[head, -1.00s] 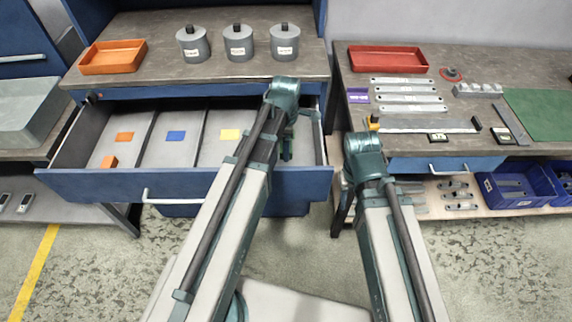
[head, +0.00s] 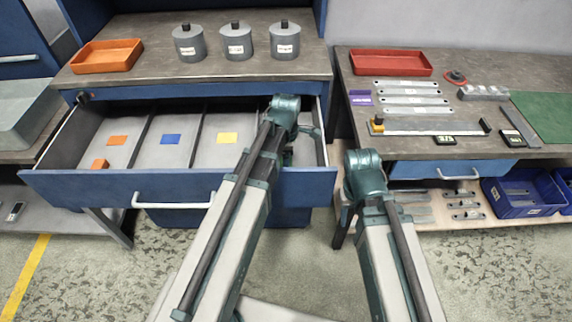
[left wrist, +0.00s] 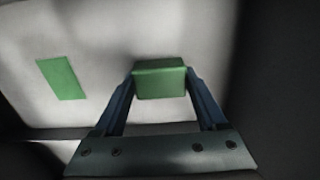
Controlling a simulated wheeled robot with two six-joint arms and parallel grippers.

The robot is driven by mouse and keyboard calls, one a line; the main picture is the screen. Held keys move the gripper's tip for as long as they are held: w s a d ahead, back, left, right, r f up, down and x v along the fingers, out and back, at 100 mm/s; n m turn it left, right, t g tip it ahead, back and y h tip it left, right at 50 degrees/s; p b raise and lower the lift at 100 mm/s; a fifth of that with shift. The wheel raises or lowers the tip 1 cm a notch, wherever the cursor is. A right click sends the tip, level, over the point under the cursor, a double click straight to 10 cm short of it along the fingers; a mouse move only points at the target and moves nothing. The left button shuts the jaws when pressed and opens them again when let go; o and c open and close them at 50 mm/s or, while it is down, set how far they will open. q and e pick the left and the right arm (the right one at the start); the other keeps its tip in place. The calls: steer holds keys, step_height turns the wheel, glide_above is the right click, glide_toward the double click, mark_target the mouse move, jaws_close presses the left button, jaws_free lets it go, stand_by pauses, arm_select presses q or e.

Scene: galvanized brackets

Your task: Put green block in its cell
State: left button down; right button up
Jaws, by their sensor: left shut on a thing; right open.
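The green block (left wrist: 160,80) is held between the fingertips of my left gripper (left wrist: 162,84), which is shut on it. A flat green marker (left wrist: 62,78) lies on the pale compartment floor, left of the block in the left wrist view. Block and marker are apart in that picture; I cannot tell whether the block touches the floor. In the head view my left arm reaches into the rightmost compartment of the open blue drawer (head: 80,187), hiding most of that cell. My right gripper (head: 362,168) is open in front of the right bench, its fingers mostly hidden by my wrist.
Other drawer cells have orange (head: 117,140), blue (head: 171,139) and yellow (head: 227,137) markers; an orange block (head: 100,164) stands in the leftmost. Drawer walls and dividers are close to my left arm. Three grey canisters (head: 236,42) and an orange tray (head: 107,56) stand above.

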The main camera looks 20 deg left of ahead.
arm_select(q)
steer(key=shift+f, duration=0.15)
jaws_free()
step_height(320, 180, up, 12)
steer(key=p, duration=1.2)
steer(key=shift+r, duration=0.2)
